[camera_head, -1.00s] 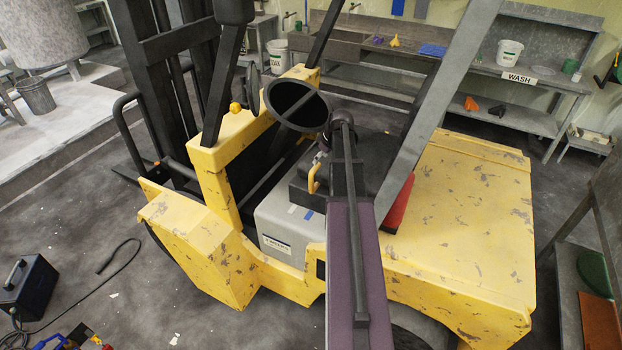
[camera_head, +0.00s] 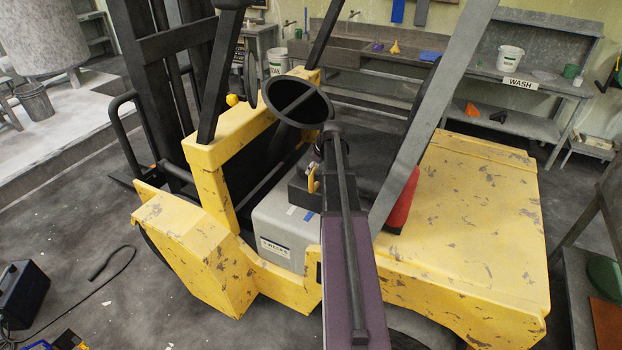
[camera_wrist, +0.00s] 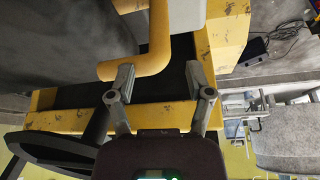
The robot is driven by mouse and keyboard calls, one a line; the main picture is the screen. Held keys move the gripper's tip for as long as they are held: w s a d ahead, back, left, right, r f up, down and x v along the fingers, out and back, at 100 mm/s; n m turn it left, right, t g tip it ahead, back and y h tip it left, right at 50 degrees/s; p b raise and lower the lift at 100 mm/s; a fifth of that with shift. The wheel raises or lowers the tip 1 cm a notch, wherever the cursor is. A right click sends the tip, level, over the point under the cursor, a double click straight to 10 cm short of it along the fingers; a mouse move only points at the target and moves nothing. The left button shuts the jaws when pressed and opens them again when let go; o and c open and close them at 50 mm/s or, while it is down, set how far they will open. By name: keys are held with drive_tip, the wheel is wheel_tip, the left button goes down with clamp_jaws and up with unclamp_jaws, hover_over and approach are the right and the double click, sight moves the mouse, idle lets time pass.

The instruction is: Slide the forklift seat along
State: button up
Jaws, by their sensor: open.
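The forklift seat has a dark cushion (camera_head: 372,152) and stands in the yellow forklift (camera_head: 455,220), partly hidden behind my arm. A bent yellow handle (camera_head: 312,180) shows at the seat's near front side, above a grey box (camera_head: 285,225). In the wrist view the same yellow handle (camera_wrist: 158,35) comes down from the top and bends left. My gripper (camera_wrist: 159,72) is open, its two fingertips on either side of the handle's bend in the picture. I cannot tell whether they touch it. The dark cushion (camera_wrist: 60,40) fills the upper left there.
The black steering wheel (camera_head: 300,101) stands close by the handle; a dark ring (camera_wrist: 55,150) shows at the wrist view's lower left. A grey roof post (camera_head: 430,110) slants across the seat. A red part (camera_head: 402,200) is beside the seat. Open floor (camera_head: 90,225) lies left.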

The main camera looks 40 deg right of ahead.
drive_tip(key=shift+b+x, duration=1.35)
drive_tip(key=shift+x, duration=0.45)
clamp_jaws()
